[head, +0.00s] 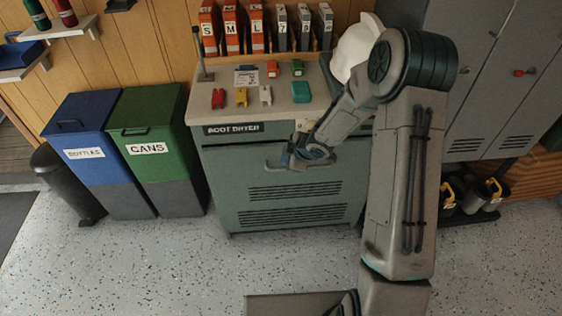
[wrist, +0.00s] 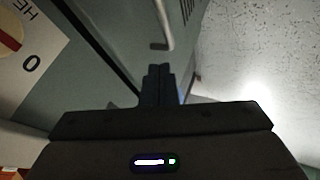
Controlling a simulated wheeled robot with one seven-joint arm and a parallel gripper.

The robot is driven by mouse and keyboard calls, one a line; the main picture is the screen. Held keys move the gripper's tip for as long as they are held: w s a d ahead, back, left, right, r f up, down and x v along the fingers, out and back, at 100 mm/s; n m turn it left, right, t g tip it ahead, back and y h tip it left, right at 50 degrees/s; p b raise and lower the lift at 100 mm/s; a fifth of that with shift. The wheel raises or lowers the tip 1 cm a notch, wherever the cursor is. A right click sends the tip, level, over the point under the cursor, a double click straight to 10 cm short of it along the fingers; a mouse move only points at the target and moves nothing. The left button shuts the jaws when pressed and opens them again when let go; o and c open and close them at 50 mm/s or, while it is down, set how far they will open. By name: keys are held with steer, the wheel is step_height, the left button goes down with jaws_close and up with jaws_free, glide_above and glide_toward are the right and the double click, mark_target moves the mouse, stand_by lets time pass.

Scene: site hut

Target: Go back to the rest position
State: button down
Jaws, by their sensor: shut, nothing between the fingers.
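My arm rises at the right of the head view and bends over toward the boot dryer (head: 275,185). My gripper (head: 272,164) is at the dryer's front, just below its top edge. In the wrist view my gripper (wrist: 158,70) shows with its dark fingers together and nothing between them. The dryer's front and a pale bar handle (wrist: 164,32) lie beyond the fingertips. I cannot tell whether the fingers touch the dryer. Part of a dial plate (wrist: 28,50) with a red pointer shows at the left of the wrist view.
Small red, yellow, white, green and teal items lie on the dryer top (head: 225,103). A blue bin (head: 85,150) and a green bin (head: 150,150) stand left. Grey lockers (head: 480,90) and boots (head: 490,195) are at right. The speckled floor (head: 150,265) in front is clear.

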steer(key=shift+a+p+v, duration=0.2)
steer(key=shift+p+v, duration=0.1)
steer(key=shift+v, duration=0.85)
steer(key=shift+a+p+v, duration=0.15)
steer(key=shift+p+v, duration=0.15)
steer(key=shift+v, duration=0.85)
steer(key=shift+s+r, duration=0.1)
steer(key=shift+s, duration=0.05)
steer(key=s+d+r+m+h, duration=0.3)
steer(key=d+r+m, duration=0.15)
steer(key=r, duration=0.25)
steer(key=s+d+r+m+h, duration=0.3)
steer(key=s+d+r+m, duration=0.1)
steer(key=d+r, duration=0.25)
steer(key=s+r+m+g, duration=0.1)
steer(key=s+r+m, duration=0.2)
steer(key=s, duration=0.3)
steer(key=s+a+r+m+g, duration=0.1)
steer(key=s+r+m, duration=0.1)
steer(key=s, duration=0.5)
steer(key=s+a+r+m+y, duration=0.1)
steer(key=s+r+m, duration=0.2)
steer(key=s, duration=0.3)
steer(key=shift+s+r+m+g+p, duration=0.3)
steer(key=shift+s+m+g+p, duration=0.05)
steer(key=shift+s+m+g, duration=0.1)
steer(key=shift+w, duration=0.1)
